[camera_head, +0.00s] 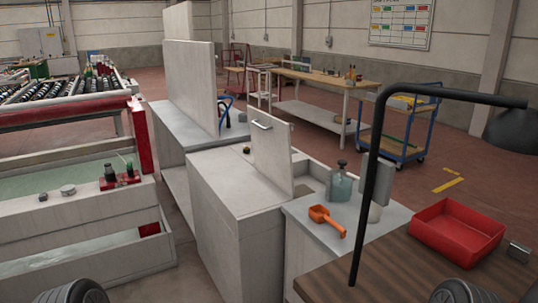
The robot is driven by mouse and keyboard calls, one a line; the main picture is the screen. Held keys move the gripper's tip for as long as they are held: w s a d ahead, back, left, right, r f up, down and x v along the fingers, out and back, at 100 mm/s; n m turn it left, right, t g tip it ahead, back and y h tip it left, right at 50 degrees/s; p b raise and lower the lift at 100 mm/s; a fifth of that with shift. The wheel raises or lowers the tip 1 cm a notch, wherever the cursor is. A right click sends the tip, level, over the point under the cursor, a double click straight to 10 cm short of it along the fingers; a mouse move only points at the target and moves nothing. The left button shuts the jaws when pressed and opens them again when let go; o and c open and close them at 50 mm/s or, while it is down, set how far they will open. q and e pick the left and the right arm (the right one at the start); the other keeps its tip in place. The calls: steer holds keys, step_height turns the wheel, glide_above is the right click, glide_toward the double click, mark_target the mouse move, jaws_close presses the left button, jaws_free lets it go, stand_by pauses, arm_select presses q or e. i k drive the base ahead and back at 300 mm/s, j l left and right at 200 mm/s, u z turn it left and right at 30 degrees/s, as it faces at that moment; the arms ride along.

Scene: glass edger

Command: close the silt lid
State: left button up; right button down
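The lid (272,158), a pale grey panel with a bar handle (261,124) near its top edge, stands raised and almost upright. It rises from the top of a pale grey box-shaped tank (222,215) in the middle of the view. A strip of dark opening shows beside the lid's lower right edge; most of the opening is hidden behind the lid. Neither of my grippers is in view. Only dark rounded parts of my arms show at the bottom left and bottom right edges, well apart from the lid.
Right of the tank, a grey counter (330,226) holds an orange scoop (326,221) and a teal bottle (341,186). A black lamp arm (367,190) rises from a wooden bench with a red tray (457,230). A taller panel (188,85) stands behind left.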

mark_target(271, 136)
steer(key=i+j, duration=1.55)
steer(key=j, duration=0.15)
steer(key=z, duration=1.25)
